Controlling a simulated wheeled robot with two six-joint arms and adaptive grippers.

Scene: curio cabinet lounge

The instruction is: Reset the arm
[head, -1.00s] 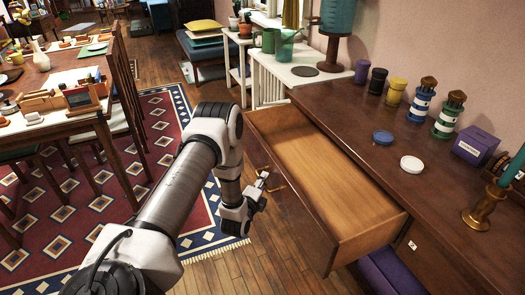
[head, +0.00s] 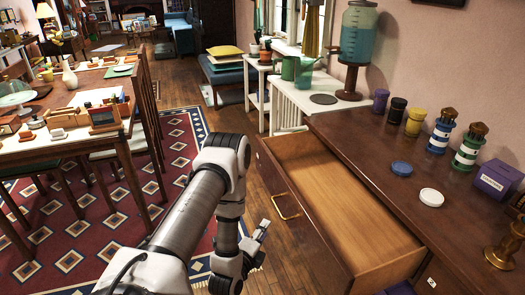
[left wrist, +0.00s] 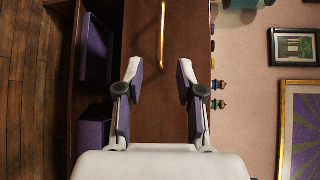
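My left arm comes in from the bottom of the head view, bent at the elbow. My left gripper (head: 262,238) hangs below and left of the drawer's brass handle (head: 285,206), apart from it. In the left wrist view the two fingers stand spread with nothing between them; the gripper (left wrist: 160,72) is open and faces the drawer front (left wrist: 150,100). The handle (left wrist: 163,35) shows beyond the fingertips. The wooden drawer (head: 350,195) is pulled out and looks empty. My right gripper is in neither view.
The dark sideboard (head: 450,215) on the right bears jars, two lids, a purple box (head: 495,182) and a brass candlestick. A dining table (head: 70,150) with chairs stands left on a patterned rug. Bare wooden floor lies between rug and drawer.

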